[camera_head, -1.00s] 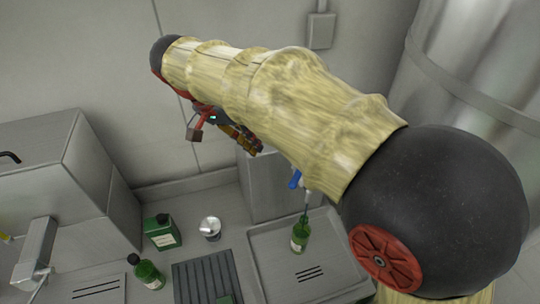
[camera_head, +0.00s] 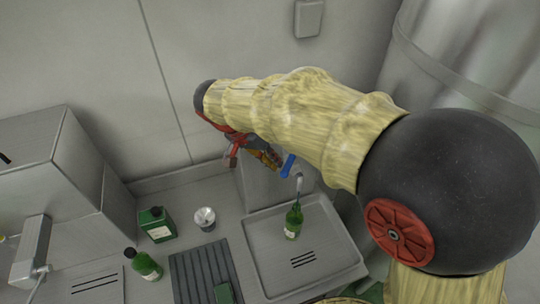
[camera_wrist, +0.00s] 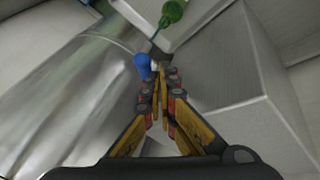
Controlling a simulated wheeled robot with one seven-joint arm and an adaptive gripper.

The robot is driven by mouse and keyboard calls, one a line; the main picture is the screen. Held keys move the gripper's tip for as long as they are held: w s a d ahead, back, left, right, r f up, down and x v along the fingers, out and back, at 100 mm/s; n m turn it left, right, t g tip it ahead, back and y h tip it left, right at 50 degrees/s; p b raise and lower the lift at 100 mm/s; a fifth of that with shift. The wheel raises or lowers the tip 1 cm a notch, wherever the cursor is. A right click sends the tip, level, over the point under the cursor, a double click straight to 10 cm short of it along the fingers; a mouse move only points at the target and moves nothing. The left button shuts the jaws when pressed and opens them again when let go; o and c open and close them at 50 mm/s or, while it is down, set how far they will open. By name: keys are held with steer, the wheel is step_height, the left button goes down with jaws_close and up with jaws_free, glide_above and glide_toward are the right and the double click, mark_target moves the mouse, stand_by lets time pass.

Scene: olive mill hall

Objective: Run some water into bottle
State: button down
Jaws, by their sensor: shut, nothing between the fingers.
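A green bottle (camera_head: 293,223) with a pale label stands upright in the right-hand tray, its narrow neck under the tap's spout (camera_head: 299,184). The bottle also shows at the top of the wrist view (camera_wrist: 172,12). The tap has a blue lever (camera_head: 288,165), which appears in the wrist view (camera_wrist: 142,66) just left of my fingertips. My gripper (camera_head: 276,161) is shut and empty close beside the lever; in the wrist view its fingertips (camera_wrist: 160,76) meet. I cannot tell whether they touch the lever. Running water cannot be made out.
Left of the tray (camera_head: 258,262) are a ribbed dark mat (camera_head: 190,275), a small pale cup (camera_head: 204,218), a green canister (camera_head: 157,225) and another green bottle (camera_head: 145,265). A steel block (camera_head: 260,190) stands behind the tray. A large steel tank (camera_wrist: 75,85) is close by.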

mark_target(288, 172)
steer(key=shift+s, duration=0.1)
stand_by(0.3)
steer(key=shift+s+d+n+b, duration=0.2)
steer(key=shift+n+b, duration=0.2)
steer(key=shift+b, duration=0.05)
steer(key=shift+s+d+n+t+b, duration=0.3)
steer(key=shift+d+n+t+b, duration=0.15)
steer(key=shift+n+b, duration=0.35)
steer(key=shift+s+d+n+t+y+b, duration=0.2)
steer(key=shift+n+t+y+b, duration=0.1)
steer(key=shift+n+b, duration=0.15)
steer(key=shift+s+d+f+n+t+y+b, duration=0.1)
steer(key=shift+s+d+n+t+y+b, duration=0.15)
steer(key=shift+d+n+b, duration=0.3)
steer(key=shift+s+d+n+t+y+b, duration=0.2)
steer(key=shift+d+n+y+b, duration=0.1)
steer(key=shift+n+b, duration=0.4)
steer(key=shift+s+d+b, duration=0.2)
steer(key=shift+d+b, duration=0.5)
steer(key=shift+d, duration=0.15)
steer(key=shift+d+f, duration=0.1)
